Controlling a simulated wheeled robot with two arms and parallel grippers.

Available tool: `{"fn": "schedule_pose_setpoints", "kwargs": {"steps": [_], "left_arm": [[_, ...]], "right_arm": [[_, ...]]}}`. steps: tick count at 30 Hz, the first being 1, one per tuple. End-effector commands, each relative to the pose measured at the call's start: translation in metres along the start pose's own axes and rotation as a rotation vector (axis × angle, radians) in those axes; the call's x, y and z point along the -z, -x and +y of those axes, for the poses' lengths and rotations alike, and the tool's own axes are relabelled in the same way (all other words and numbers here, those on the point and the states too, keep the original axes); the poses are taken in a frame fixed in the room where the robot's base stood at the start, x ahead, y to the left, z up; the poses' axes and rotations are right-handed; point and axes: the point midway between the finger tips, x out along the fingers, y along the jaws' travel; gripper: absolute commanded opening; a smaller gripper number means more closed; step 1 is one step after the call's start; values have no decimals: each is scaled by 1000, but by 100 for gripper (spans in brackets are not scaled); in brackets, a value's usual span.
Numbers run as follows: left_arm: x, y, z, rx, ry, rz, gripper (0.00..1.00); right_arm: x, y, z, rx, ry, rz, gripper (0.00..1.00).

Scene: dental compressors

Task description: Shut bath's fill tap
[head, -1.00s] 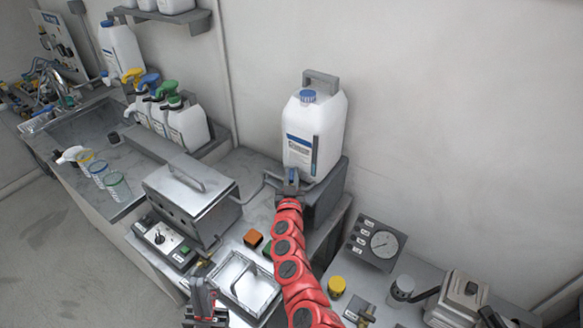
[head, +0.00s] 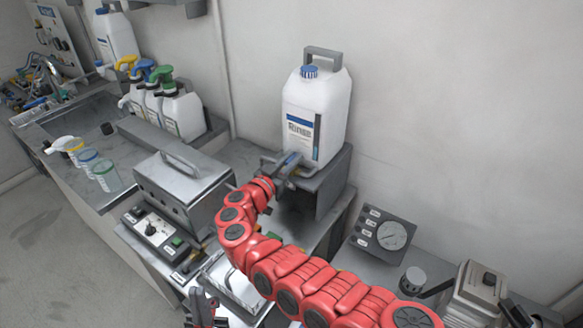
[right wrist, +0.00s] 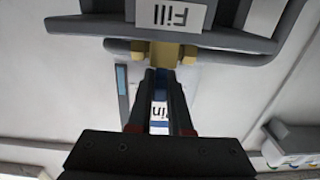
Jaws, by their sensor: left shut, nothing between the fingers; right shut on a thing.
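The white bottle labelled Rinse (head: 316,110) stands on a dark grey stand (head: 325,185). My right gripper (head: 287,167) is at the stand's front, below the bottle's label, and shut on the tap's handle; a blue part shows there in the head view. In the right wrist view the fingers (right wrist: 160,75) reach a brass-coloured tap fitting (right wrist: 165,54) under a plate with a "Fill" label (right wrist: 172,14). The fingers hide most of the handle. My left gripper (head: 205,308) is shut and empty at the bottom edge, near the metal bath (head: 232,285).
A metal box with a lid handle (head: 185,185) and a control panel (head: 150,228) stand left of my right arm. A gauge unit (head: 385,232) is at the right. Several spray bottles (head: 182,115) stand by the sink at the back left.

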Motion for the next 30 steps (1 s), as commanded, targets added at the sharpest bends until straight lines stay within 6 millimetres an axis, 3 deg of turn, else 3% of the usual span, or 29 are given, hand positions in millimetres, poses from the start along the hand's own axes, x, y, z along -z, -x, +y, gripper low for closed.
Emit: {"fn": "schedule_pose_setpoints", "kwargs": {"steps": [17,18,22,30], "left_arm": [[-1,8,0,0,0,0,0],[-1,8,0,0,0,0,0],[-1,8,0,0,0,0,0],[-1,8,0,0,0,0,0]], "right_arm": [[1,-2,1,-35,-1,0,0],[1,-2,1,-35,-1,0,21],[0,-1,1,-34,-1,0,44],[0,-1,0,-32,-1,-1,48]]}}
